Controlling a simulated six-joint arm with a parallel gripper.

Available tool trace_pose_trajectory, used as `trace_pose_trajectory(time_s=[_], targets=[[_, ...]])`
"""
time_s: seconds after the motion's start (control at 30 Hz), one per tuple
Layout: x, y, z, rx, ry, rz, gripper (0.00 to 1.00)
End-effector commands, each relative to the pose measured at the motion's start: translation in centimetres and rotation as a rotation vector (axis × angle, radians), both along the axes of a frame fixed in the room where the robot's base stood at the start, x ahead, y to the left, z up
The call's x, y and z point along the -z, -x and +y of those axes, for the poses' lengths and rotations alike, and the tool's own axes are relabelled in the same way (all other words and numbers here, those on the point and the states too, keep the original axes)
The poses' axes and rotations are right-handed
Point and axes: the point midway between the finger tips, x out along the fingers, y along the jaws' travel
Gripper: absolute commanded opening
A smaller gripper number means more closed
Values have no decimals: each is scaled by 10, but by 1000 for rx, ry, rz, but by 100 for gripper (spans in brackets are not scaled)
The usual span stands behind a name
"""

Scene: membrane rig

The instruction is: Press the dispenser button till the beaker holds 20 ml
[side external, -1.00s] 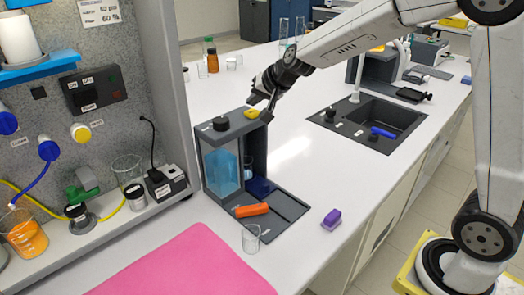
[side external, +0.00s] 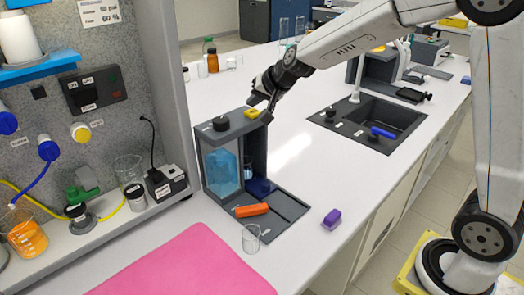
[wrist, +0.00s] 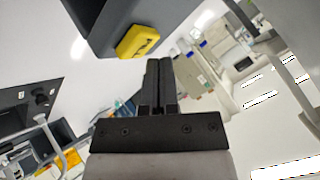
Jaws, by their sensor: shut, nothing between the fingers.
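The dispenser (side external: 206,160) is a dark grey frame with a clear tank of blue liquid (side external: 222,172). Its yellow button (side external: 251,113) sits on the top; it also shows in the wrist view (wrist: 137,40) on the dark housing. A small beaker (side external: 248,168) stands inside the frame beside the tank, partly hidden; its fill cannot be read. My gripper (side external: 269,117) is shut and empty, its tips just right of the button at the housing's edge. In the wrist view the fingertips (wrist: 158,62) are close below and right of the button, with no contact visible.
An orange object (side external: 251,210) lies on the dispenser's base. An empty glass beaker (side external: 251,239) and a purple block (side external: 332,218) stand nearby. A pink mat (side external: 185,265) lies in front; a sink (side external: 400,119) is to the right. The white bench behind the dispenser is mostly clear.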

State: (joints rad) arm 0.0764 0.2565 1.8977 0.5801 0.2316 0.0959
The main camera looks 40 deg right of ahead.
Motion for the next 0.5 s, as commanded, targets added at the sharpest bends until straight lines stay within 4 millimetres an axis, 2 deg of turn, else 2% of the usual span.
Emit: trace_pose_trajectory(time_s=[0.5], targets=[[7,0,0,0,1,1,0]])
